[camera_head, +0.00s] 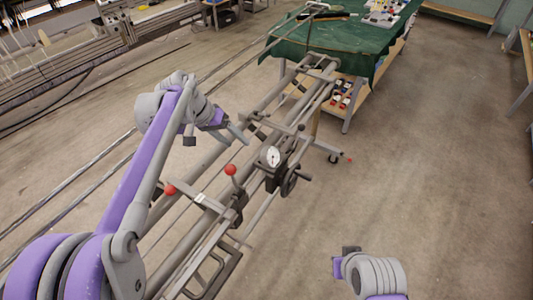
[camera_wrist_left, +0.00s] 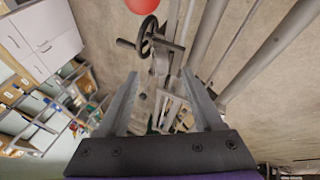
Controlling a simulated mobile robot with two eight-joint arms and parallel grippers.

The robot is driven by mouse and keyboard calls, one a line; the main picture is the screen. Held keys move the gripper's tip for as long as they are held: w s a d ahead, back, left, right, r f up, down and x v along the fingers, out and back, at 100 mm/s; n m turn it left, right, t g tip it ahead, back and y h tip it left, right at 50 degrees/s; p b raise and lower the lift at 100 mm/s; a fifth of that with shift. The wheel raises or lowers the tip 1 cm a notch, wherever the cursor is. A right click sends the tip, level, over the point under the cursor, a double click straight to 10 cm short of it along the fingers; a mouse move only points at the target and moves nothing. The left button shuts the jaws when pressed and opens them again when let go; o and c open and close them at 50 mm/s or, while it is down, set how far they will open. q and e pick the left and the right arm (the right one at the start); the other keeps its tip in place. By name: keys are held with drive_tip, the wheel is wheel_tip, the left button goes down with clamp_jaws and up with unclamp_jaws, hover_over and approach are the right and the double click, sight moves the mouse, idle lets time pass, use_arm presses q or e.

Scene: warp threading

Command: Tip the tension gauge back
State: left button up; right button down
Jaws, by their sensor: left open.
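The tension gauge (camera_head: 273,156) has a round white dial on a dark mount and sits on the metal frame, in the middle of the head view. Its tilt is hard to judge. My left gripper (camera_head: 243,136) hangs just left of and beyond the gauge, apart from it in the picture. In the left wrist view my left gripper (camera_wrist_left: 160,73) has its two fingers spread, with nothing seen held. A grey part shows beyond the gap, but I cannot tell if it is the gauge. My right wrist (camera_head: 350,264) shows at the bottom; its fingers cannot be made out.
A dark handwheel (camera_head: 290,181) sits below the gauge and shows in the left wrist view (camera_wrist_left: 147,36). Two levers with red balls (camera_head: 230,169) stand left of it. A green-covered table (camera_head: 330,40) is at the back. The floor at right is clear.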

use_arm(q)
drive_tip(key=m+g+h+b, duration=0.1)
drive_tip(key=h, duration=0.1)
approach(265, 149)
drive_tip(key=shift+m, duration=0.3)
drive_tip(key=x, duration=1)
drive_tip(key=shift+d+f+b, duration=0.2)
drive_tip(key=shift+d+b, duration=0.05)
drive_tip(key=shift+b, duration=0.05)
use_arm(e)
drive_tip(key=shift+s+f, duration=0.3)
drive_tip(key=shift+f, duration=0.35)
drive_tip(key=shift+s+f, duration=0.3)
drive_tip(key=shift+f, duration=0.3)
